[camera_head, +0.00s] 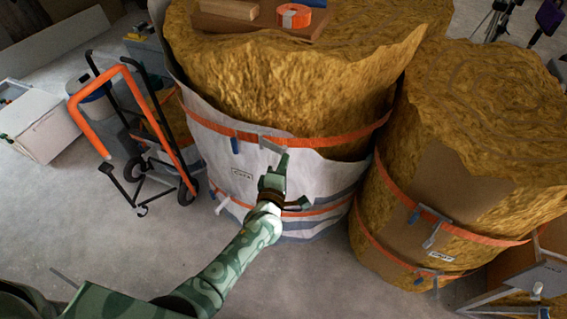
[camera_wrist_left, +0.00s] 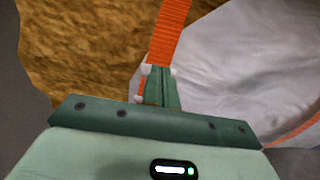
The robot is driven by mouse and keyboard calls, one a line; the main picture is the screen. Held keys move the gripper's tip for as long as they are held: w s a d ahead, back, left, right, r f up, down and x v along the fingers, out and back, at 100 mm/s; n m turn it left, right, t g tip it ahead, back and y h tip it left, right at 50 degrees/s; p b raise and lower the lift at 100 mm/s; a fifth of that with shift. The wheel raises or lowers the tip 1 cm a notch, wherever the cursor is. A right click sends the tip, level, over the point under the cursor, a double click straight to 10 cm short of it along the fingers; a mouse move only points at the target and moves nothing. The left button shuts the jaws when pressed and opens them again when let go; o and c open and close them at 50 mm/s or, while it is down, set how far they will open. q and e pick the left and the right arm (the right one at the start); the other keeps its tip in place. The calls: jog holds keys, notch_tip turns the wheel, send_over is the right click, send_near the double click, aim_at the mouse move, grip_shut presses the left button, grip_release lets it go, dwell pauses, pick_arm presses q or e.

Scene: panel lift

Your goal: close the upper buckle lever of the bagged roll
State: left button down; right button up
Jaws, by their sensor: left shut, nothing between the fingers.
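The bagged roll is a big roll of yellow-brown wool in a white bag (camera_head: 215,150), left of centre in the head view. An orange upper strap (camera_head: 345,138) runs around it and carries a grey buckle lever (camera_head: 272,143). How far the lever stands out is unclear. My left gripper (camera_head: 284,157) is shut and empty, its fingertips just below and beside the lever. In the left wrist view the closed fingers (camera_wrist_left: 160,88) lie at the end of the visible orange strap (camera_wrist_left: 170,32); the lever is not clearly seen there. My right gripper is out of view.
A second strapped roll (camera_head: 480,110) stands close on the right. A hand truck (camera_head: 130,110) with orange frame stands at the left, by a white box (camera_head: 45,125). A board with orange tape (camera_head: 294,16) lies on top of the bagged roll. Floor in front is clear.

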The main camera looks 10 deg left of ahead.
pick_arm(q)
jog(key=s+p, duration=0.3)
jog(key=s, duration=1.3)
jog(key=shift+s+a, duration=0.2)
jog(key=shift+a, duration=0.05)
jog(key=s+f+m+g+h, duration=0.1)
jog(key=s+f+m+g, duration=0.25)
jog(key=f+m, duration=0.2)
jog(key=s+f+m+g+h, duration=0.1)
jog(key=s+f+m+g, duration=0.1)
jog(key=s+f+m, duration=0.35)
jog(key=s+f+m+g+h, duration=0.1)
jog(key=s+f+m+g, duration=0.15)
jog(key=f, duration=0.55)
jog(key=s+a+f+m+g+y, duration=0.1)
jog(key=s+a+f+m+g, duration=0.1)
jog(key=s, duration=0.6)
jog(key=s+a+f+m+g+y, duration=0.1)
jog(key=s+a+f+m+g, duration=0.2)
jog(key=s+a+f, duration=0.3)
jog(key=s+a+f+m+g+y, duration=0.1)
jog(key=s+a+f+m+g, duration=0.2)
jog(key=s, duration=0.8)
notch_tip(320, 180, down, 2)
jog(key=shift+s+a+f+g+y, duration=0.15)
jog(key=shift+s+a+g+y, duration=0.15)
jog(key=shift+a+g, duration=0.45)
